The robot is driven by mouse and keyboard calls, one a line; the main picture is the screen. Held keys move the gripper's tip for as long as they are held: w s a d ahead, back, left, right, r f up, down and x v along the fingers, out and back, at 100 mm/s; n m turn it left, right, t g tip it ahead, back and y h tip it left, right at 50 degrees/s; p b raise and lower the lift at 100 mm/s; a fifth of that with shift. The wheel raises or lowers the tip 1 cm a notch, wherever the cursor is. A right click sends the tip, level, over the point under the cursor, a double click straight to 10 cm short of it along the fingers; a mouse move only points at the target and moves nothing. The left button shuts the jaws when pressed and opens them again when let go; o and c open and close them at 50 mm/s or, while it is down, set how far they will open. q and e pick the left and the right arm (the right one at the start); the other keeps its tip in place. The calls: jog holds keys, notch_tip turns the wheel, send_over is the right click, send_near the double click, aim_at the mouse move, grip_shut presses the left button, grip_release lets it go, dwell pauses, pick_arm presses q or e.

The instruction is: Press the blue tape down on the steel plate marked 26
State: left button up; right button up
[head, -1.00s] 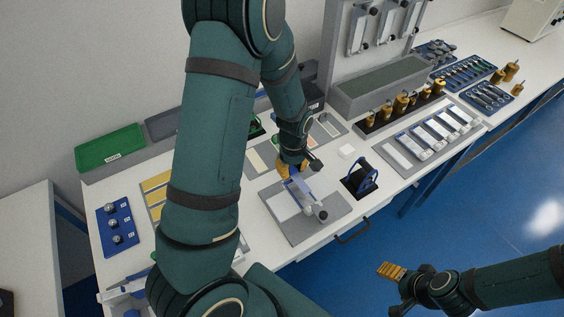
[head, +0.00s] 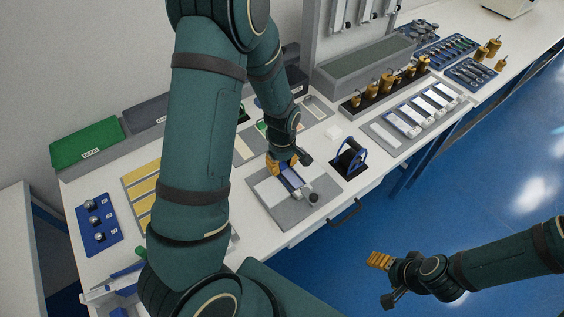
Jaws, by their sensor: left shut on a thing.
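My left gripper (head: 282,163) has orange fingers and reaches down to the far end of a grey mat (head: 292,214) on the bench. It is shut on the blue tape (head: 292,173), which shows as a small blue patch beside the fingers. A narrow pale steel plate (head: 297,184) lies in a holder on the mat, right by the fingers, with a dark knob (head: 314,198) at its near end. The number on the plate is too small to read. The fingers hide part of the tape and plate. My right gripper (head: 380,261) hangs over the blue floor, away from the bench.
A rack of plates (head: 417,112) lies farther right. A white square (head: 268,189) lies on the mat's left. The bench's front edge is close by.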

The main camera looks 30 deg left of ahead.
pick_arm(q)
jog(key=shift+f, duration=0.25)
dwell(0.8)
jog(key=o, duration=0.9)
notch_tip(320, 180, up, 12)
dwell(0.4)
